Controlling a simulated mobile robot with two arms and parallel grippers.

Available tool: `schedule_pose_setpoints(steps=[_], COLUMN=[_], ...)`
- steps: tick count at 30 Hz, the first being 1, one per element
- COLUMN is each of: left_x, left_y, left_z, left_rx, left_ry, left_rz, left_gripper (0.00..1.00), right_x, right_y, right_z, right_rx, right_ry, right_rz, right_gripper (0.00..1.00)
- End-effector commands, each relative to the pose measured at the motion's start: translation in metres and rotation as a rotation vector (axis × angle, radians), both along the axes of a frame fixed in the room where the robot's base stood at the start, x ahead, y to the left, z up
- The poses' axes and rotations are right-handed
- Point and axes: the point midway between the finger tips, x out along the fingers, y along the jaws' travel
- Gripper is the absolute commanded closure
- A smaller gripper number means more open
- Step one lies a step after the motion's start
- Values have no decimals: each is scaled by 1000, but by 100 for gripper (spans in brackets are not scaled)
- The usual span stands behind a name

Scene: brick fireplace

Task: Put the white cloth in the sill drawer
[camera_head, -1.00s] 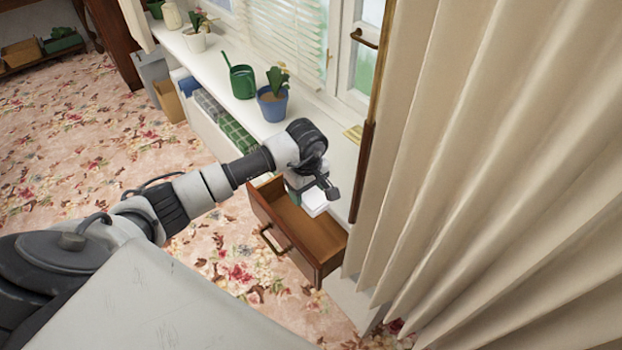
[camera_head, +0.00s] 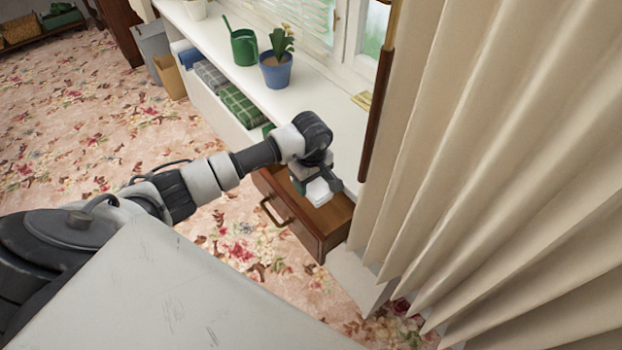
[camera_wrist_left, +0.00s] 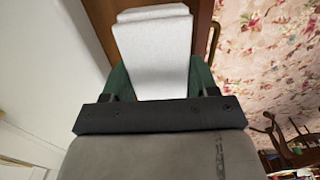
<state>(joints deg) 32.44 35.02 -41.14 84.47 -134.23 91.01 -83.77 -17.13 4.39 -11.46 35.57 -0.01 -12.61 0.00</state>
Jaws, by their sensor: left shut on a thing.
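The white cloth (camera_head: 318,192) is a small folded block held by my left gripper (camera_head: 314,190). In the left wrist view the cloth (camera_wrist_left: 155,50) sits between the two green fingers of the gripper (camera_wrist_left: 158,80), which is shut on it. The sill drawer (camera_head: 325,222) is brown wood, pulled open below the window sill, with a dark handle on its front. In the head view the cloth is over the drawer's opening; whether it touches the drawer floor I cannot tell. The gripper and wrist hide part of the drawer's inside. My right gripper is not in view.
The white sill (camera_head: 325,115) runs above the drawer, holding a green watering can (camera_head: 244,47) and a blue plant pot (camera_head: 276,70). Folded checked cloths (camera_head: 240,105) lie in a compartment to the left. A beige curtain (camera_head: 470,150) hangs close on the right.

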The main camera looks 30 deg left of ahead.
Motion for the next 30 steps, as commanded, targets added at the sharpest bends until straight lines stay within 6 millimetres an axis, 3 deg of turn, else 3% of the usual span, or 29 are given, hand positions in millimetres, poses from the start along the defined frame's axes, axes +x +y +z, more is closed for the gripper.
schedule_pose_setpoints(steps=[1, 30], left_x=[0, 0], left_y=[0, 1], left_z=[-10, -107], left_rx=[1, 1], left_ry=[0, 0], left_rz=[0, 1], left_gripper=[60, 60], right_x=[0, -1], right_y=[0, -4], right_z=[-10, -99], right_rx=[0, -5], right_ry=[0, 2], right_rz=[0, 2], right_gripper=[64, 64])
